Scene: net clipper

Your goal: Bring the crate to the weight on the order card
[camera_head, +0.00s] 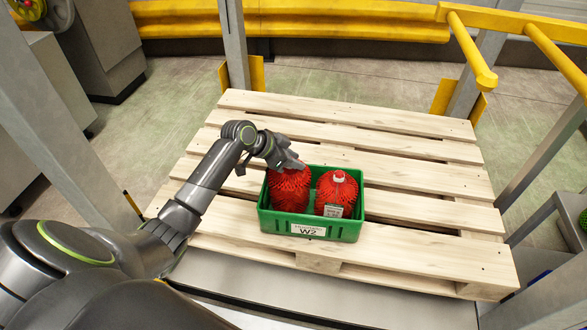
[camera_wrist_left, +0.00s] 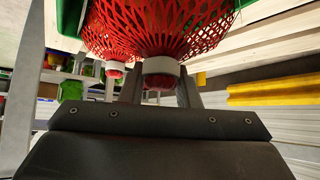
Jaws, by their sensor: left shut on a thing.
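A green crate (camera_head: 262,215) with a white "W2" label stands on the wooden pallet. Two red net bags are in it, side by side. The right net bag (camera_head: 337,190) shows a white collar on top and a printed tag. My left gripper (camera_head: 291,163) is at the top of the left net bag (camera_head: 288,190) and hides its neck in the head view. In the left wrist view my left gripper (camera_wrist_left: 160,95) is shut on this bag's neck, by the white collar (camera_wrist_left: 162,67). My right gripper and the order card are not in view.
The pallet (camera_head: 420,176) is bare around the crate, with gaps between its slats. Grey posts (camera_head: 235,45) and yellow rails (camera_head: 465,45) stand around it. A shelf with coloured items (camera_wrist_left: 72,90) shows in the left wrist view.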

